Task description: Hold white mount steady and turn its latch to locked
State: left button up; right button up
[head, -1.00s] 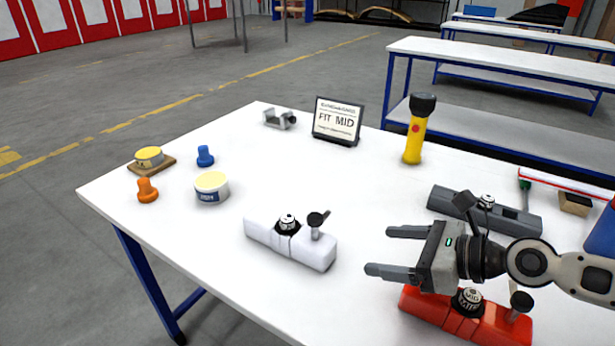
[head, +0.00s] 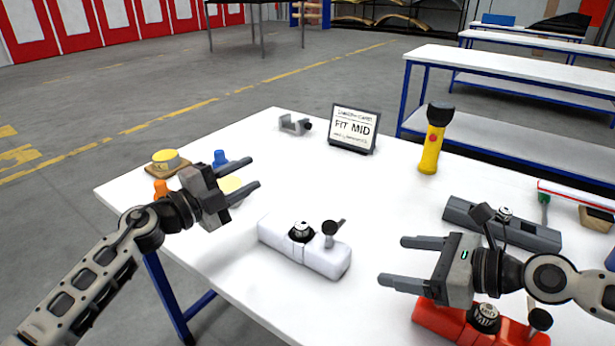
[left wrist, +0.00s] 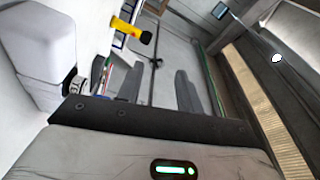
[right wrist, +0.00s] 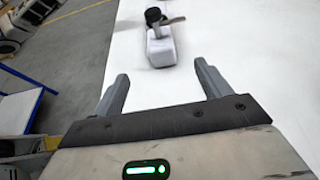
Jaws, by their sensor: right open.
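The white mount (head: 318,256) lies on the table in the middle of the head view. It carries a black and silver dial (head: 301,231) and a dark latch lever (head: 331,229) near its right end. My left gripper (head: 254,174) is open and empty, up and left of the mount. In the left wrist view the mount (left wrist: 35,50) shows at the upper left, outside the fingers. My right gripper (head: 393,262) is open and empty, right of the mount. In the right wrist view the mount (right wrist: 161,50) stands end-on beyond the fingertips, with its latch (right wrist: 165,20) on top.
A red mount (head: 455,322) lies below my right gripper and a grey mount (head: 520,232) behind it. A sign reading FIT MID (head: 353,127), a yellow flashlight (head: 432,145) and a grey clamp (head: 293,124) stand at the back. The table (head: 330,185) behind the white mount is clear.

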aim_at(340, 252)
pick_arm(q)
jog(key=s+d+r+m+g+y, duration=0.1)
jog(key=s+d+m+g, duration=0.1)
jog(key=d+m+g, duration=0.2)
jog(key=s+d+r+m+g+y, duration=0.1)
jog(key=s+d+m+g, duration=0.2)
jog(key=d+m, duration=0.3)
jog(key=s+d+r+m+g+y, duration=0.1)
jog(key=d+m+g, duration=0.4)
jog(key=m, duration=0.6)
jog(key=shift+s+r+y, duration=0.35)
jog(key=shift+s+y, duration=0.25)
jog(key=shift+s, duration=0.25)
jog(key=a+m+y, duration=0.1)
jog(key=y, duration=0.1)
jog(key=a+r+m+y, duration=0.1)
jog(key=m+y, duration=0.1)
jog(key=a+m+y, duration=0.1)
jog(key=m+y, duration=0.1)
jog(key=shift+s+r+t, duration=0.15)
jog(key=shift+s+t, duration=0.05)
jog(key=shift+t, duration=0.1)
pick_arm(e)
jog(key=x, duration=1.6)
jog(key=shift+r, duration=0.15)
jog(key=shift+c, duration=0.3)
